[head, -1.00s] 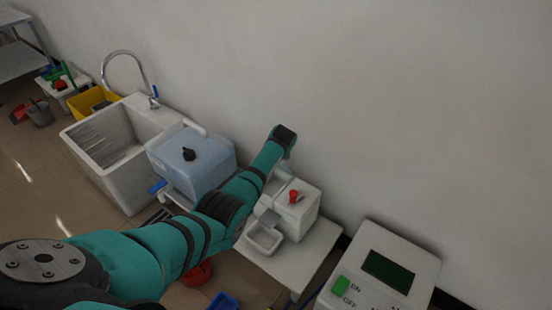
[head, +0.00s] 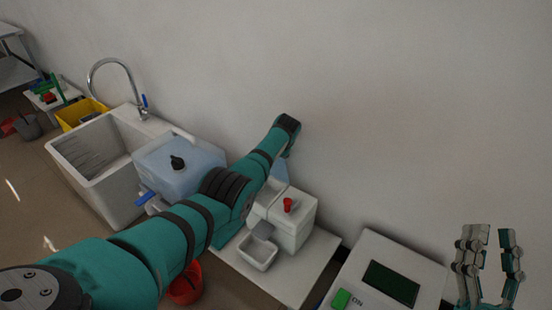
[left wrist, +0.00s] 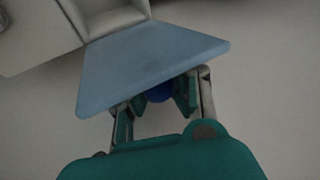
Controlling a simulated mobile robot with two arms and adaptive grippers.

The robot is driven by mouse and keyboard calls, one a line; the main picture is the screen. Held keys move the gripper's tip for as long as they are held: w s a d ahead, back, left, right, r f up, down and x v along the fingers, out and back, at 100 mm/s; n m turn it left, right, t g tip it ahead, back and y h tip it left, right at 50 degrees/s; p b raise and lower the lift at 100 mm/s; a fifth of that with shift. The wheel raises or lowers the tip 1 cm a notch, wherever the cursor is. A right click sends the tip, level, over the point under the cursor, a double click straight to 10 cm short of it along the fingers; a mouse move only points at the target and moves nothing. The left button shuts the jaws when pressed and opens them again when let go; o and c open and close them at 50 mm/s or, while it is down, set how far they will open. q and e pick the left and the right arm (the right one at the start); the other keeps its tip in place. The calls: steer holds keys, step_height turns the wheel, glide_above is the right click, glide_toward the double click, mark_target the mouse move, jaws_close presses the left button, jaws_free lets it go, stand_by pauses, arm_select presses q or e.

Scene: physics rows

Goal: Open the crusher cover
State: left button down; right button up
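The crusher (head: 296,222) is a white box with a red knob on top and a small white tray in front. Its pale blue cover panel (head: 280,171) shows partly behind my left arm, standing above the box. In the left wrist view the cover (left wrist: 150,58) is a large tilted plate that hides my left fingertips. My left gripper (left wrist: 160,104) has its fingers apart, on either side of a blue knob (left wrist: 159,95); contact cannot be told. In the head view the left gripper is mostly hidden. My right gripper (head: 489,250) is open and empty at lower right.
A white control box (head: 408,262) with a dark screen and green button is at lower right. A pale blue tank (head: 182,165) and a sink (head: 95,160) stand left. A red bucket (head: 186,288) is below my left arm. The wall is close behind.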

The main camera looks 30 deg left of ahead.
arm_select(q)
steer(key=shift+w+d+r, duration=0.45)
steer(key=shift+w+r, duration=0.1)
arm_select(e)
steer(key=shift+s+r+t, duration=0.4)
steer(key=shift+r+t, duration=0.1)
steer(key=shift+r, duration=0.1)
arm_select(q)
steer(key=c, duration=1.1)
jaws_free()
steer(key=shift+s+d+r, duration=0.1)
steer(key=shift+s+d, duration=0.05)
steer(key=shift+d, duration=0.05)
steer(key=shift+s+a, duration=0.15)
steer(key=shift+a, duration=0.1)
arm_select(e)
steer(key=shift+s+d, duration=0.15)
steer(key=shift+d, duration=0.05)
arm_select(q)
steer(key=v, duration=1.1)
steer(key=shift+s+d+r, duration=0.2)
steer(key=shift+d+r, duration=0.05)
